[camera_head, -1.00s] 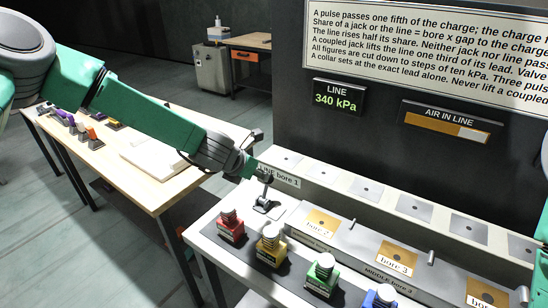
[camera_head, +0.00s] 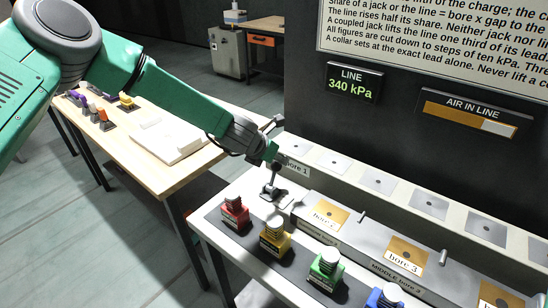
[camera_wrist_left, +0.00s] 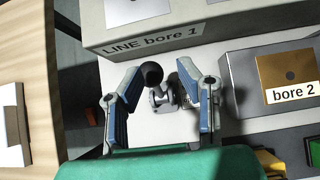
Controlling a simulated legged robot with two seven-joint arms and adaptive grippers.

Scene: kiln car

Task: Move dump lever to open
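The dump lever (camera_head: 271,188), a short grey metal lever on a small bracket, stands at the left end of the white bench, below the "LINE bore 1" label. In the left wrist view its black ball knob (camera_wrist_left: 152,73) sits between the fingertips. My left gripper (camera_wrist_left: 160,82) is open around the knob, with a gap visible on the right side; contact on the left is unclear. In the head view the left gripper (camera_head: 273,164) is over the lever's top and hides the knob. My right gripper is not in view.
Red (camera_head: 235,213), yellow (camera_head: 276,236), green (camera_head: 326,268) and blue (camera_head: 384,298) blocks with stacked white tops line the bench front. The line display (camera_head: 353,83) reads 340 kPa. A wooden table (camera_head: 150,177) with a white slab stands left.

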